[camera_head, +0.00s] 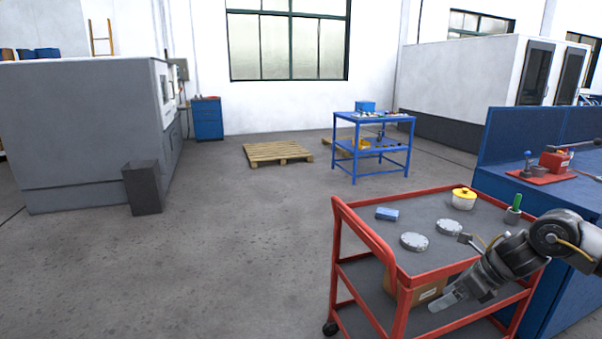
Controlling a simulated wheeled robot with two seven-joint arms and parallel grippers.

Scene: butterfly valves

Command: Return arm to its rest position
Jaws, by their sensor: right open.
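My right arm comes in from the right edge, over the right front part of a red cart. My right gripper (446,300) points down and to the left, in front of the cart's near edge. It is open and I see nothing held in it. My left gripper is not in view. On the cart's grey top lie two round grey metal discs, one nearer (414,242) and one farther right (449,227). Both are clear of my gripper.
The red cart (364,224) also carries a blue block (387,214), a yellow-lidded tub (463,199) and a green-handled item (515,207). A cardboard box (430,292) sits on its lower shelf. A blue workbench (484,190) stands right.

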